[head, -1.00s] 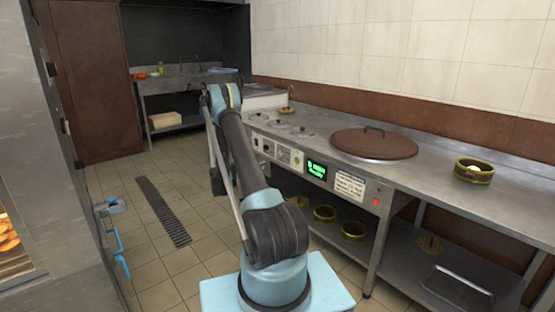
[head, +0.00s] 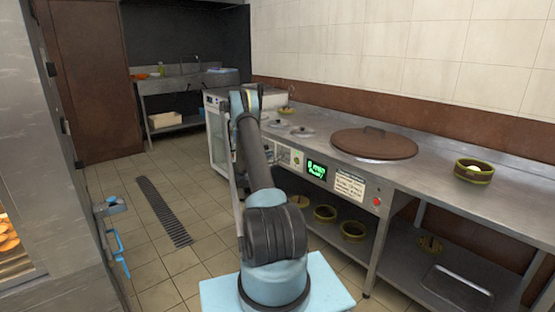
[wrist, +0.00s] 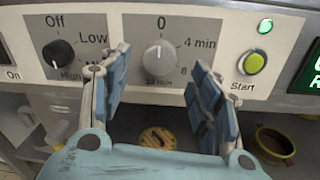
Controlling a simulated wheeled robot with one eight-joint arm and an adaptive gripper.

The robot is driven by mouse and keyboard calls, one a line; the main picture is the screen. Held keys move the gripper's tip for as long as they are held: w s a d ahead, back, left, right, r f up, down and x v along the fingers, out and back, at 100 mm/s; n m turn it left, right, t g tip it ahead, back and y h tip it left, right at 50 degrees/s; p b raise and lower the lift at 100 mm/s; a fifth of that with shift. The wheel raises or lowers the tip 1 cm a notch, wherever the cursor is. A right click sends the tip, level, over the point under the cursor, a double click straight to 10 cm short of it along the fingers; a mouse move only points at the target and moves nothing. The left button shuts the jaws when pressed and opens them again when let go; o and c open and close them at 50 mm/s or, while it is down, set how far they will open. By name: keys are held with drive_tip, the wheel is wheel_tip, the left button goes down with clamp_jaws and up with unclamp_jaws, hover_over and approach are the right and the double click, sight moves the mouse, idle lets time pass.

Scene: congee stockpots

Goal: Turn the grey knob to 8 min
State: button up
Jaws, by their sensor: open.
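The grey knob (wrist: 159,57) is on the control panel in the wrist view, with marks 0, 4 min and 8 around it; the label below is partly hard to read. Its pointer line is up toward 0. My gripper (wrist: 160,90) is open, its two blue fingers apart, one to each side and below the knob, not seen touching it. In the head view my arm covers the left part of the panel, and the knob and the gripper's fingertips are hidden.
A black knob (wrist: 58,53) marked Off, Low and High is to the left. The counter (head: 440,167) holds a brown round lid (head: 373,145).

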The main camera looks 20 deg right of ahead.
sight(279, 155)
drive_tip(key=shift+x, duration=2)
drive_tip(key=c, duration=1)
